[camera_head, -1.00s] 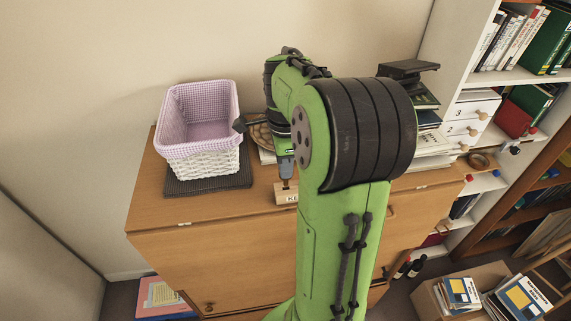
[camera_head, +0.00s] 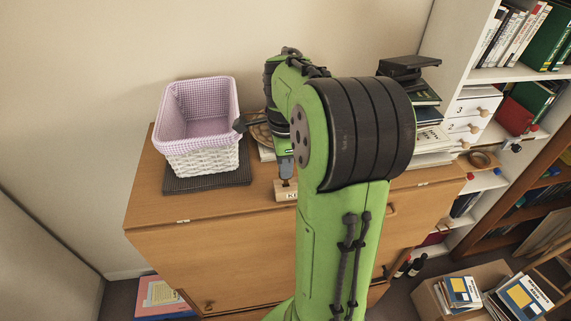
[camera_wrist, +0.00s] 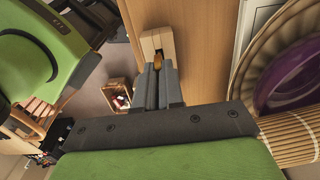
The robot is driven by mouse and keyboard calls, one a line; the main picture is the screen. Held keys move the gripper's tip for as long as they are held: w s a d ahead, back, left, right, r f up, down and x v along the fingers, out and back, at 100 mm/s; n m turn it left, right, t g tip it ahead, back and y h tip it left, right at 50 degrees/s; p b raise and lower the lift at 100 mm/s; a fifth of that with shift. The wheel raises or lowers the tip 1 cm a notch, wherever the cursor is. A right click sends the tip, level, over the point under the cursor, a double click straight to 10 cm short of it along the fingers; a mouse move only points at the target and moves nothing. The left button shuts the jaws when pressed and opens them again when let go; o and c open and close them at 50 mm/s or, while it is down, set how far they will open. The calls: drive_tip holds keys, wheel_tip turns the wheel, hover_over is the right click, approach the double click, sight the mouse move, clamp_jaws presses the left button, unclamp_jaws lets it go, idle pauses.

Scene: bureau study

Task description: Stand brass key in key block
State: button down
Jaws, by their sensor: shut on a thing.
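The key block (camera_head: 283,192) is a small pale wooden block with a partly hidden label, near the front edge of the bureau top. It also shows in the wrist view (camera_wrist: 152,42), just beyond my fingertips. My gripper (camera_head: 286,176) points down right above the block. In the wrist view, my gripper (camera_wrist: 158,82) is shut on the brass key (camera_wrist: 158,60), of which a small golden part shows between the fingertips. The key overlaps the block in that view. I cannot tell whether its lower end is inside the block.
A white wicker basket (camera_head: 205,161) with a checked lining stands on a dark mat (camera_head: 207,184) to the left. A plate with a purple centre (camera_wrist: 288,75) lies close beside the gripper. Books and a shelf (camera_head: 520,76) stand at the right. Bare bureau top lies left of the block.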

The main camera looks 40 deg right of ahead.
drive_tip(key=shift+f+b, duration=0.85)
drive_tip(key=shift+f, duration=0.1)
idle(0.4)
drive_tip(key=c, duration=1.3)
unclamp_jaws()
drive_tip(key=o, duration=0.6)
